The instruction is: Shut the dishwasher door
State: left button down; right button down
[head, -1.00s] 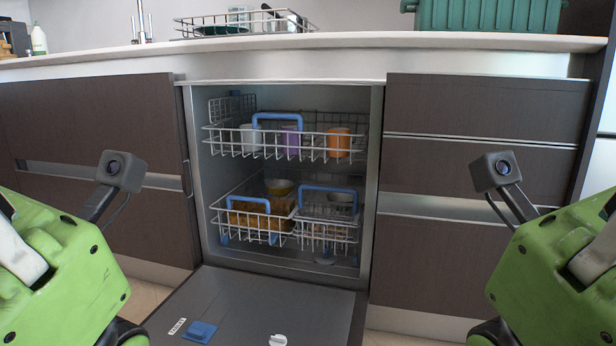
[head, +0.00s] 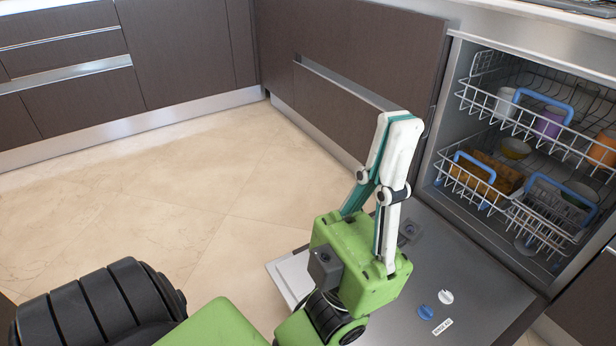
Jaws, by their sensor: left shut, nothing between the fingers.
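The dishwasher (head: 424,182) stands at the right in the head view. Its door (head: 470,268) is folded fully down and lies flat, low above the floor, with its inner face up. My left gripper (head: 402,118) is shut and empty, with its fingers pointing up. It is in front of the door's left part in the picture and hides some of it. I cannot tell whether it touches the door. My right gripper is out of view.
The upper rack (head: 490,104) with cups and the lower rack (head: 468,187) with baskets sit inside the dishwasher. Dark cabinets (head: 350,50) run along the back and left. The tiled floor (head: 190,190) left of the door is clear.

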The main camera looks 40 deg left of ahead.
aim_at(490, 306)
jog(key=j+z, duration=0.3)
jog(key=j, duration=0.3)
jog(key=j+z, duration=0.25)
jog(key=j, duration=0.4)
jog(key=k+j+z, duration=0.15)
jog(key=j+z, duration=0.15)
jog(key=j, duration=0.3)
jog(key=j+z, duration=0.2)
jog(key=j, duration=0.2)
jog(key=k+j+z, duration=0.15)
jog(key=j, duration=0.2)
jog(key=k+j+z, duration=0.2)
jog(key=j, duration=0.2)
jog(key=j+z, duration=0.2)
jog(key=j, duration=0.15)
jog(key=k+j+z, duration=0.15)
jog(key=j, duration=0.2)
